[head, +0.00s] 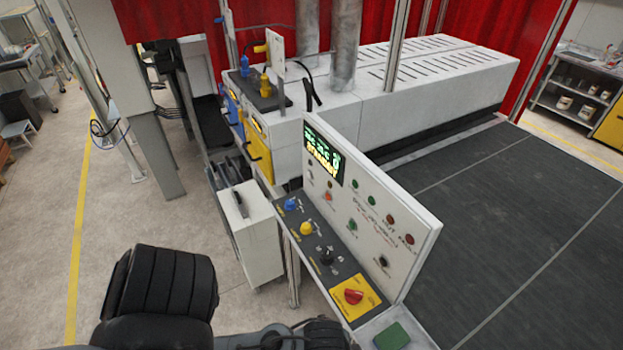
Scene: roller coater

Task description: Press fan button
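A white upright control panel (400,268) stands right of centre in the head view. It carries a lit display (323,157) with green and yellow text, and several small green, red and dark buttons. The labels are too small to read, so I cannot tell which one is the fan button. Black ribbed parts of my arm show at the bottom; neither gripper's fingers are visible.
A white cabinet (252,229) stands left of the console. Behind the panel is a long white slotted machine (440,70) beside a dark floor mat (520,230). A grey post (157,150) rises at the left. Concrete floor (50,215) is clear at the left.

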